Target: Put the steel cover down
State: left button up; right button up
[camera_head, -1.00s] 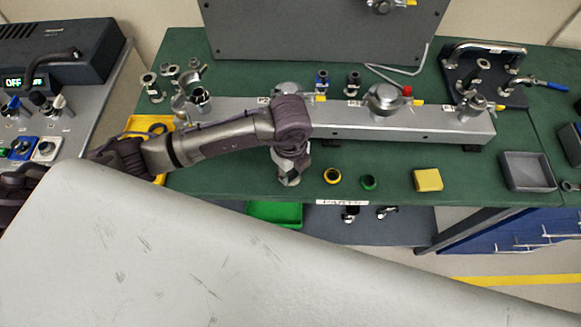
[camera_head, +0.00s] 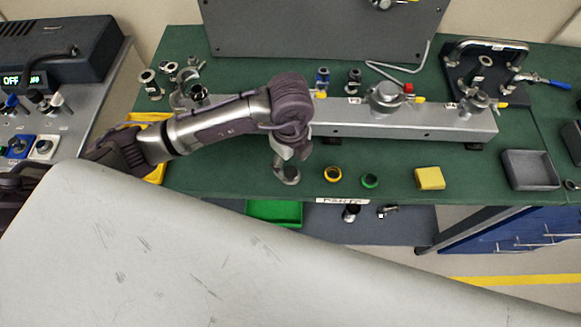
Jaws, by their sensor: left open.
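The steel cover (camera_head: 287,176), a small round grey metal piece, lies on the green bench top in front of the long silver beam (camera_head: 400,122). My left gripper (camera_head: 284,158) is just above it with its fingers pointing down. The jaws are open; a slight gap seems to show between the fingertips and the cover, though contact is hard to judge. My left arm hides part of the beam's left half. My right gripper is not in view.
A grey tray (camera_head: 530,186) stands farther right. A clamp (camera_head: 385,97) rises from the beam. Bare green bench lies between block and tray.

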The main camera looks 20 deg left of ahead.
aim_at(291, 171)
pick_arm(q)
notch_tip(291, 171, up, 8)
jog(key=shift+b, duration=0.45)
jog(key=shift+d+f, duration=0.1)
